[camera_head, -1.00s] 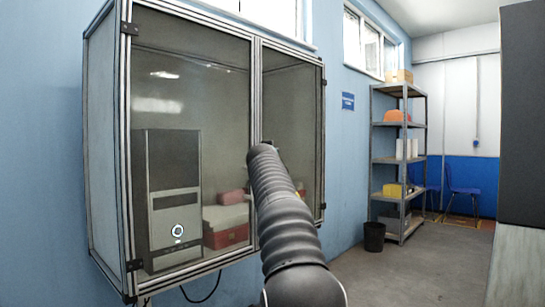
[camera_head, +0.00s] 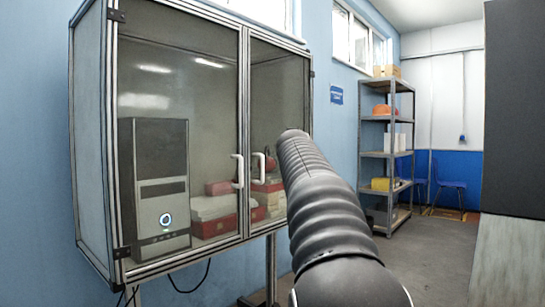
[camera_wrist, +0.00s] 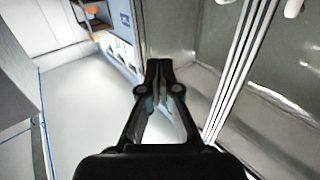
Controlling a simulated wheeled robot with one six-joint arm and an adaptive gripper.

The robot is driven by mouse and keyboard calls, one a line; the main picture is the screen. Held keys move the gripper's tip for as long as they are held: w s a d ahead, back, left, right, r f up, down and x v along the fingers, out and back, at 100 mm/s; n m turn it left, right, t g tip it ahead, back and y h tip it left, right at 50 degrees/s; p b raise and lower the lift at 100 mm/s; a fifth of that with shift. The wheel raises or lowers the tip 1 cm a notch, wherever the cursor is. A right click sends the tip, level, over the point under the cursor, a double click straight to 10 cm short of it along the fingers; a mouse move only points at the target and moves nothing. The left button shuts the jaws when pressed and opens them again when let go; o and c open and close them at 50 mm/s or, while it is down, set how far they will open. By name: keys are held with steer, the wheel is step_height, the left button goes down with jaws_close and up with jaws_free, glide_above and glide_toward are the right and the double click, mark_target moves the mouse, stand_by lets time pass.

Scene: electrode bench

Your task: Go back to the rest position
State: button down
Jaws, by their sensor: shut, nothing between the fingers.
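My gripper (camera_wrist: 159,68) shows in the wrist view with its fingertips together and nothing between them. It is in front of the glass cabinet, with a framed glass door to its right in that view. In the head view my arm reaches up from the bottom in front of the cabinet's right door, and the gripper itself is hidden behind it. The glass cabinet (camera_head: 243,130) has both doors shut, with two white handles (camera_head: 239,171) at the middle. Inside stand a dark tower unit (camera_head: 160,165) with a lit round button and red and white boxes (camera_head: 215,215).
A metal shelf rack (camera_head: 388,152) with boxes and an orange item stands at the back right. Blue chairs (camera_head: 450,190) are behind it. A dark tall block (camera_head: 513,110) borders the right side. The floor (camera_head: 425,255) between is clear.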

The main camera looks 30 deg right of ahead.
step_height(320, 180, down, 11)
steer(key=g+y, duration=0.1)
steer(key=g, duration=0.2)
steer(key=s+a+f+n+g+y, duration=0.1)
steer(key=s+a+f+g+y, duration=0.1)
steer(key=s+a+f, duration=0.3)
steer(key=s+a+f+n+g+y, duration=0.1)
steer(key=s+a+f, duration=0.1)
steer(key=f, duration=0.6)
steer(key=s+a+f+n+g+y, duration=0.1)
steer(key=s+a+f+y, duration=0.1)
steer(key=s+a+f, duration=0.4)
steer(key=s+a+f+n+g+y, duration=0.1)
steer(key=s+a+f, duration=0.5)
steer(key=s+a, duration=0.6)
steer(key=s+a+f+n+g+y, duration=0.1)
steer(key=s+a+f+n+y, duration=0.1)
steer(key=s+a+f, duration=0.4)
steer(key=s+a+y, duration=0.1)
steer(key=s+a, duration=0.3)
steer(key=s, duration=0.2)
steer(key=shift+s+f+n, duration=0.15)
steer(key=shift+f+n, duration=0.05)
steer(key=shift+n, duration=0.2)
